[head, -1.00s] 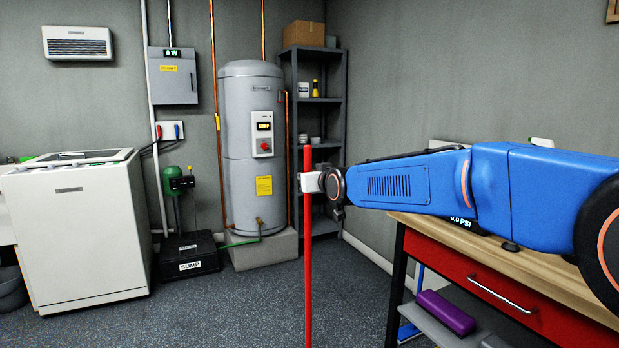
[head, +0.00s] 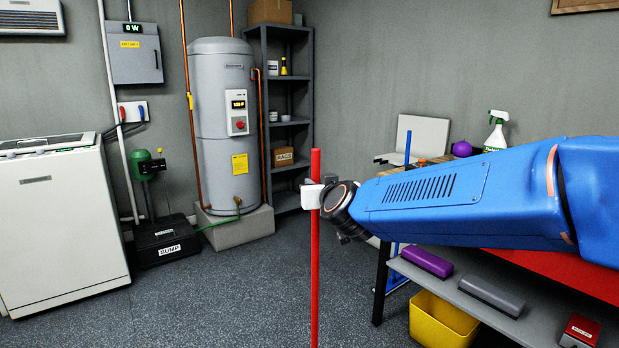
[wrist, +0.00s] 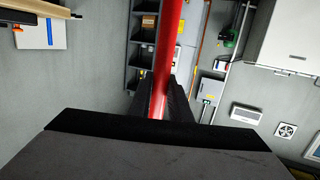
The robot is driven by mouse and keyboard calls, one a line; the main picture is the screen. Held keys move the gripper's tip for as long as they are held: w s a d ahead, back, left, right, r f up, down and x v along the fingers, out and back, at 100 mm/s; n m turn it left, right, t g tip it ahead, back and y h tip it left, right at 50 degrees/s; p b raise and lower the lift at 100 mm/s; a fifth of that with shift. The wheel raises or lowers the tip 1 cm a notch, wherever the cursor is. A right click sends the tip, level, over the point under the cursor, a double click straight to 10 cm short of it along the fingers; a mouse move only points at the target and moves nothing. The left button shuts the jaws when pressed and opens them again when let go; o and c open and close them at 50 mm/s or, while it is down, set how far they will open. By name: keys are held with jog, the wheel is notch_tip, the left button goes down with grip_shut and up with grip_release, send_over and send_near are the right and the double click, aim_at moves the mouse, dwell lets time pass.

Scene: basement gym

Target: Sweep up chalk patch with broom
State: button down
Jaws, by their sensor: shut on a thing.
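The broom shows as a red upright handle (head: 315,270) in the head view. My gripper (head: 313,196) is shut on the handle near its top, with a short length standing above the jaws. In the wrist view the red handle (wrist: 169,45) runs up from between the dark fingers (wrist: 160,95). The lower end of the broom is below the picture, so its bristles are hidden. I see no chalk patch on the visible floor.
A workbench with a lower shelf (head: 470,295) stands at the right, with a yellow bin (head: 440,318) below. A white cabinet (head: 60,225), sump box (head: 165,243) and grey tank (head: 222,120) line the left and back. The middle floor (head: 240,285) is open.

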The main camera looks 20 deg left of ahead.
jog(key=shift+s, duration=0.15)
jog(key=shift+f, duration=2.55)
